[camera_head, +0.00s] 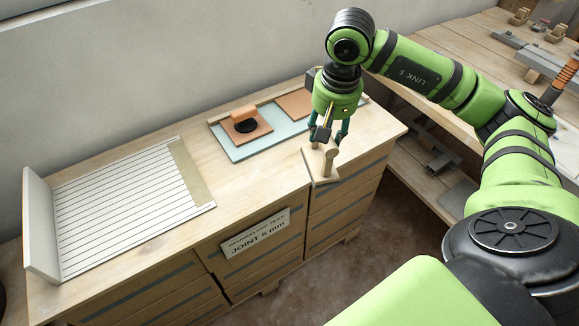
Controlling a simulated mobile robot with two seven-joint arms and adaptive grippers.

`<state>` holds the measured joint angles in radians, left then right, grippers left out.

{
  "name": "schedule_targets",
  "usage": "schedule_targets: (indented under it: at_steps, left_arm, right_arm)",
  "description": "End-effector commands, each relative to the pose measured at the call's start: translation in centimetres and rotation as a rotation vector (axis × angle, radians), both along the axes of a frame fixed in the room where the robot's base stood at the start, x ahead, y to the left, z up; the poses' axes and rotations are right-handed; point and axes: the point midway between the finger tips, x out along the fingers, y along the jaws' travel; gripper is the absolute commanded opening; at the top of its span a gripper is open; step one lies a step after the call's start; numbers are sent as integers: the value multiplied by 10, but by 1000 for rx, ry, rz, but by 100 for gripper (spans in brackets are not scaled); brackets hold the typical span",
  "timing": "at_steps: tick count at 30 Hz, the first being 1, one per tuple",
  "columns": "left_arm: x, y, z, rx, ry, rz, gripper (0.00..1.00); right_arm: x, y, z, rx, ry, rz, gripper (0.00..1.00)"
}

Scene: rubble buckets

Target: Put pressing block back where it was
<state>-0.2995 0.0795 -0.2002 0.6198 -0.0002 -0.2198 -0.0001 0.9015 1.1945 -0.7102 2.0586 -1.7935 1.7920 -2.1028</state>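The pressing block (319,168), a pale wooden plate with an upright handle, is at the worktop's front edge, right of the middle. My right gripper (329,139) is just above it, pointing down. Its fingers are apart on either side of the handle's top; whether they touch the handle is hard to see. My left gripper is not in view.
A pale blue board (236,151) behind carries terracotta tiles (293,104), one with a black disc and a wooden piece on it. A ribbed white panel (120,205) lies left. A sign (256,234) reads "JOINT 5 mm". Another bench (480,60) stands right.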

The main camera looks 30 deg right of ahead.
Motion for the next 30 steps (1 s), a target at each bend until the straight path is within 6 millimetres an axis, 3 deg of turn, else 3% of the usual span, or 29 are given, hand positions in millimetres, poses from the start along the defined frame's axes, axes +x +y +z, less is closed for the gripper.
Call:
schedule_targets:
  at_steps: [3, 7, 21, 30]
  left_arm:
    - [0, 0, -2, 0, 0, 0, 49]
    - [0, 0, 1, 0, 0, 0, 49]
    - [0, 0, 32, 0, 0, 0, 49]
    - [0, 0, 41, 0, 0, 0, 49]
  right_arm:
    - [-2, -29, 7, -8, -2, -50, 17]
    - [3, -38, 9, -9, -4, -67, 17]
    - [87, 7, -46, -7, -4, -68, 17]
    - [100, 14, -70, -10, -1, -68, 17]
